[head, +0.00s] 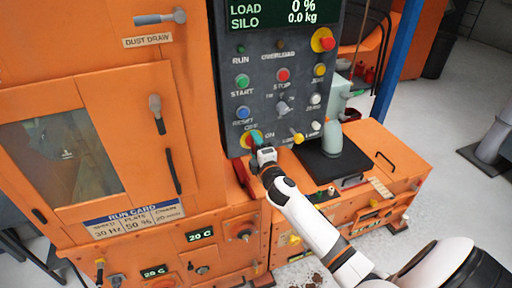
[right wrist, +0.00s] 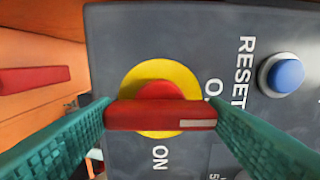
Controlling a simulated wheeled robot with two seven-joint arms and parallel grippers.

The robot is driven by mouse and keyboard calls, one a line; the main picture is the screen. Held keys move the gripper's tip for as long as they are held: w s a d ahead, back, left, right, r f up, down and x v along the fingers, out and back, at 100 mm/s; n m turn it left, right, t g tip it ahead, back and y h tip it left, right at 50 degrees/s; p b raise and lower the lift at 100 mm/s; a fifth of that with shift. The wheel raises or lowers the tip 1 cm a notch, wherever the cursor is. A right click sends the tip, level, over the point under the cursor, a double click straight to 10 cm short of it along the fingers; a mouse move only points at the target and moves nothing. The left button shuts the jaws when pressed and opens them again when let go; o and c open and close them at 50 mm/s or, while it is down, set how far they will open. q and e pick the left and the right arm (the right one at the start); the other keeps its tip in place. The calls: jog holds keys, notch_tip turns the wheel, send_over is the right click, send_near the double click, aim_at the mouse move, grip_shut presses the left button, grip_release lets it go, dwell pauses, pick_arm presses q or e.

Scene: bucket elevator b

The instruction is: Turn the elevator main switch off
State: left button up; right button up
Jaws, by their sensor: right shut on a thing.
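The main switch is a red bar handle (right wrist: 160,115) on a yellow disc (right wrist: 160,75), low on the dark control panel. In the head view, the yellow disc (head: 245,139) is partly covered by my right gripper (head: 254,146). In the right wrist view, my green fingers (right wrist: 160,117) are shut on the two ends of the red handle. The handle lies level in that view, which is upright on the panel. Its white mark is at the end beside the OFF label, partly hidden by a finger. The ON label is off to the handle's side. My left gripper is not in view.
A blue RESET button (right wrist: 282,73) is close above the switch on the panel. The panel (head: 231,70) also has a green START button (head: 242,93) and a red STOP button (head: 283,75).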

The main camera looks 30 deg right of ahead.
dwell(0.5)
jog(key=o, duration=1)
jog(key=b+v, duration=0.2)
jog(key=v, duration=1)
jog(key=shift+b, duration=0.35)
